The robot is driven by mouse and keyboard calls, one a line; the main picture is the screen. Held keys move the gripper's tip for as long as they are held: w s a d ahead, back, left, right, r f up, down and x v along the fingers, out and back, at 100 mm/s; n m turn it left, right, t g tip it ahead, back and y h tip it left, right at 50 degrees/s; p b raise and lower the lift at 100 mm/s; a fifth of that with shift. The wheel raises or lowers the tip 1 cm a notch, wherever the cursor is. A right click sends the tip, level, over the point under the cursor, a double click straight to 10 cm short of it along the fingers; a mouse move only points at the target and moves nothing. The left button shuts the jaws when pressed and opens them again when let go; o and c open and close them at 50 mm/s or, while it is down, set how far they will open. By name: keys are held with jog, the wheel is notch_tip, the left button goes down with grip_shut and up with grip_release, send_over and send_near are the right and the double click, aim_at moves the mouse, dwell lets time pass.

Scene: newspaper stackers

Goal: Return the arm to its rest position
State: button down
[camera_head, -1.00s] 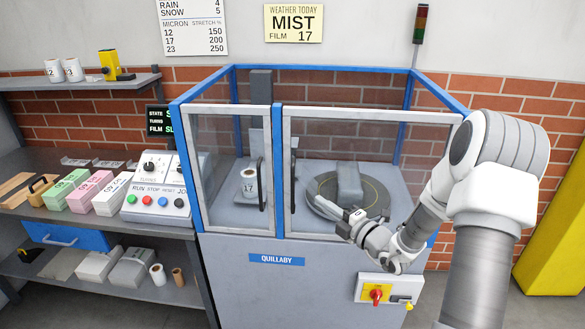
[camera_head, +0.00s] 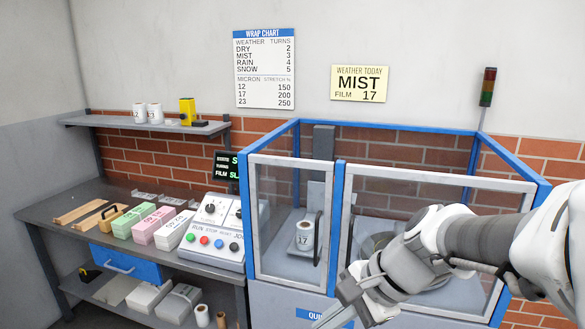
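My gripper (camera_head: 340,300) is at the bottom centre, in front of the wrapping machine's lower front. My arm reaches in from the right edge and crosses in front of the machine's right glass door (camera_head: 392,215). The fingertips run down towards the bottom edge of the picture, and I cannot tell how far apart they are. I see nothing clearly held. The turntable (camera_head: 372,240) behind the glass is mostly hidden by my arm.
The blue-framed wrapping machine (camera_head: 300,135) stands close in front. A control panel (camera_head: 212,240) and a bench (camera_head: 60,205) with coloured boxes are to its left. A roll marked 17 (camera_head: 304,236) stands inside the left door. A signal tower (camera_head: 488,87) rises at right.

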jog(key=s+d+r+n+t+h, duration=0.3)
jog(key=s+d+n+h, duration=0.3)
jog(key=d+n, duration=0.3)
jog(key=s+r+n, duration=0.1)
jog(key=n, duration=0.2)
jog(key=shift+s+d+n, duration=0.15)
jog(key=shift+s+n, duration=0.15)
jog(key=shift+s, duration=0.1)
